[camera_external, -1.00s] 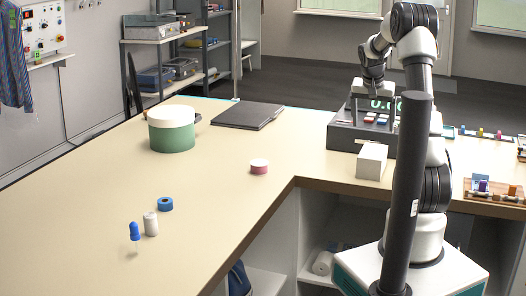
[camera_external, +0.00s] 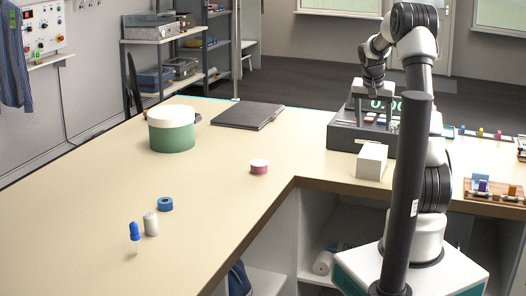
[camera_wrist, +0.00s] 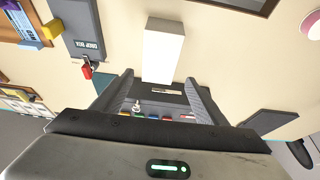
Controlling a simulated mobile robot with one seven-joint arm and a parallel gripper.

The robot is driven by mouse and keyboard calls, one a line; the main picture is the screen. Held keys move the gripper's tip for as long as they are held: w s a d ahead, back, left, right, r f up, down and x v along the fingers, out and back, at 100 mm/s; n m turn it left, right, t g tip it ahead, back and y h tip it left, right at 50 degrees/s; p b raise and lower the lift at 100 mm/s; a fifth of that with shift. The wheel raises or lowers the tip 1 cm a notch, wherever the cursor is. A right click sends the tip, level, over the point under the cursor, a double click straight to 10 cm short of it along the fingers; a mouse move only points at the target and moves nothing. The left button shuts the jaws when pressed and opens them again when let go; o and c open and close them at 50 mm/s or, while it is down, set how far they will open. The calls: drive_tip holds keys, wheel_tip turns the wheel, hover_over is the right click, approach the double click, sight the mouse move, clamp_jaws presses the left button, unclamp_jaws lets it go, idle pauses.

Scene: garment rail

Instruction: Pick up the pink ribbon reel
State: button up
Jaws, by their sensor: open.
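The pink ribbon reel (camera_external: 259,168) is a short pink cylinder with a pale top. It stands on the beige counter near the inner corner. In the wrist view, the pink reel (camera_wrist: 313,24) is cut off by the upper right edge. My gripper (camera_external: 373,106) is to the right of the reel and apart from it, raised over the dark grey device with a green display. In the wrist view, my gripper's two fingers (camera_wrist: 160,78) are spread, with nothing held between them.
A white box (camera_external: 371,161) stands beside the grey device (camera_external: 345,138). A green tub with a white lid (camera_external: 172,135) and a dark folder (camera_external: 247,116) are farther back. The counter around the reel is clear.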

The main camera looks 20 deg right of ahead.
drive_tip(key=w+a+n+y+p, duration=0.15)
drive_tip(key=w+a+n, duration=0.25)
drive_tip(key=w+a, duration=0.7)
drive_tip(key=n+y+p, duration=0.1)
drive_tip(key=n+y, duration=0.1)
drive_tip(key=n, duration=0.3)
approach(259, 163)
drive_tip(key=p+x, duration=0.1)
drive_tip(key=x, duration=0.2)
drive_tip(key=shift+w+f, duration=0.2)
drive_tip(key=shift+f, duration=0.1)
drive_tip(key=shift+p+x, duration=0.6)
drive_tip(key=shift+x, duration=2.3)
drive_tip(key=shift+s+d, duration=0.1)
drive_tip(key=shift+d, duration=0.05)
drive_tip(key=c, duration=1)
